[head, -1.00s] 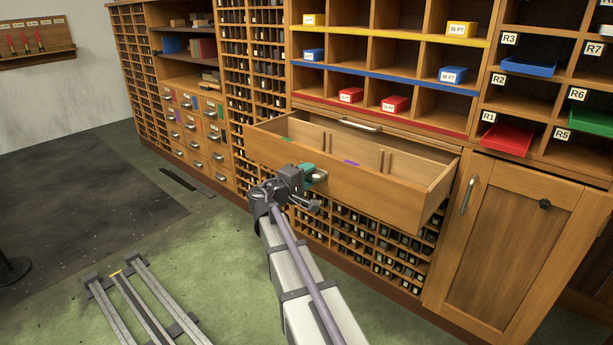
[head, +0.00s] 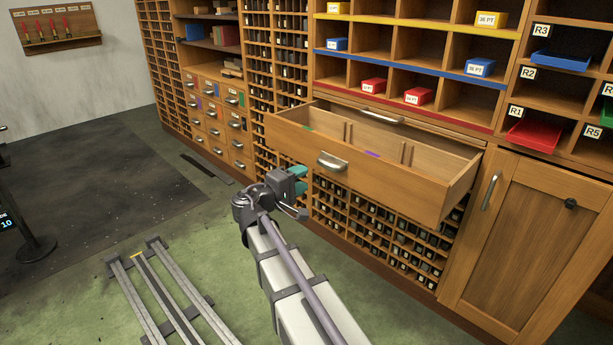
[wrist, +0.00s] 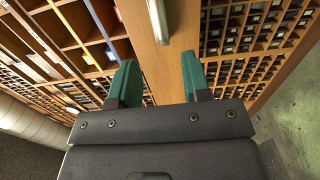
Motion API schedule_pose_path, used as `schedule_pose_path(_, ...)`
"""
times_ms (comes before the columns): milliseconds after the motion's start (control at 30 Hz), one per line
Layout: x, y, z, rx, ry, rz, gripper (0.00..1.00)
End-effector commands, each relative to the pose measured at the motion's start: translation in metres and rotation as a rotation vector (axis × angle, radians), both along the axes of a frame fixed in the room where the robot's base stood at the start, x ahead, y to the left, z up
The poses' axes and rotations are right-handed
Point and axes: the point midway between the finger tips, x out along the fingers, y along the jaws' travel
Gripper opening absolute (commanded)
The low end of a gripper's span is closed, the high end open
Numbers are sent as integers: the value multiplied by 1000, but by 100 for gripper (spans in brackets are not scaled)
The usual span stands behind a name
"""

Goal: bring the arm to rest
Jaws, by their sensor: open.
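My gripper (head: 297,178) is open and empty, with teal fingertips, in front of the wooden cabinet. In the wrist view its two fingers (wrist: 160,82) stand apart with nothing between them. The pulled-out drawer (head: 400,178) stands open above and to the right of the gripper. Its metal handle (head: 332,162) is clear of the fingers, and it also shows at the top of the wrist view (wrist: 158,22). A green and a purple marker lie inside the drawer.
Below the drawer is a rack of small cubbyholes (head: 370,220). A closed cabinet door (head: 525,235) is at the right. Above are shelves with yellow, blue and red boxes. Floor rails (head: 165,295) lie at lower left, and a black stand (head: 30,225) is at the left edge. Open green floor lies between.

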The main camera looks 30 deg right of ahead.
Motion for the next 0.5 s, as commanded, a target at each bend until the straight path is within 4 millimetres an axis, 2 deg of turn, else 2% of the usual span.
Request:
schedule_pose_path(333,-3,-1,-5,29,-1,-17,44)
schedule_pose_path(433,-19,0,-33,197,-2,-61,44)
schedule_pose_path(500,-42,10,-62,401,7,-105,44)
